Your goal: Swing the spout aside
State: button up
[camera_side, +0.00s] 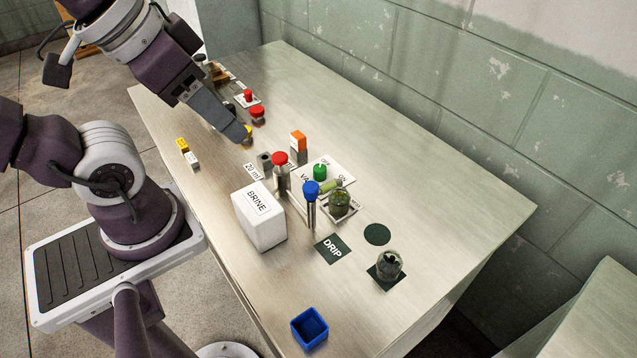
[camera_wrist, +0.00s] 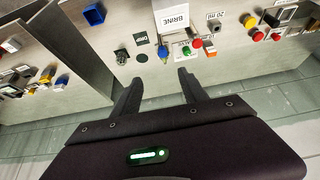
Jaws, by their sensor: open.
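A similar post with a red cap (camera_side: 280,160) stands behind the white BRINE box (camera_side: 259,218). I cannot clearly make out which part is the spout. A dark mat marked DRIP (camera_side: 333,248) lies in front of the blue-capped post. My gripper (camera_side: 238,133) is over the far left part of the table, apart from the posts. In the wrist view my gripper (camera_wrist: 157,92) has its fingers spread with nothing between them.
A green valve knob (camera_side: 320,171) and an orange-topped block (camera_side: 298,141) stand behind the posts. A glass jar (camera_side: 388,264) sits on a dark square, near a dark disc (camera_side: 377,234). A blue open box (camera_side: 309,327) is at the front. Red buttons (camera_side: 257,112) lie near my gripper.

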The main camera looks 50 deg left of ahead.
jog(key=n+g+h, duration=0.2)
jog(key=n+g, duration=0.4)
send_over(311, 185)
jog(key=s, duration=0.2)
notch_tip(311, 185, down, 7)
jog(key=f+n+g, duration=0.1)
jog(key=f, duration=0.3)
jog(key=w+f+n+g, duration=0.1)
jog(key=f, duration=0.4)
jog(key=w+f+n+h, duration=0.1)
jog(key=f, duration=0.4)
jog(key=shift+w+a+f+g, duration=0.2)
jog(key=shift+w+a+g, duration=0.1)
jog(key=shift+g, duration=0.1)
jog(key=shift+s+d+f, duration=0.15)
jog(key=shift+s+f, duration=0.05)
jog(key=shift+f, duration=0.3)
grip_shut()
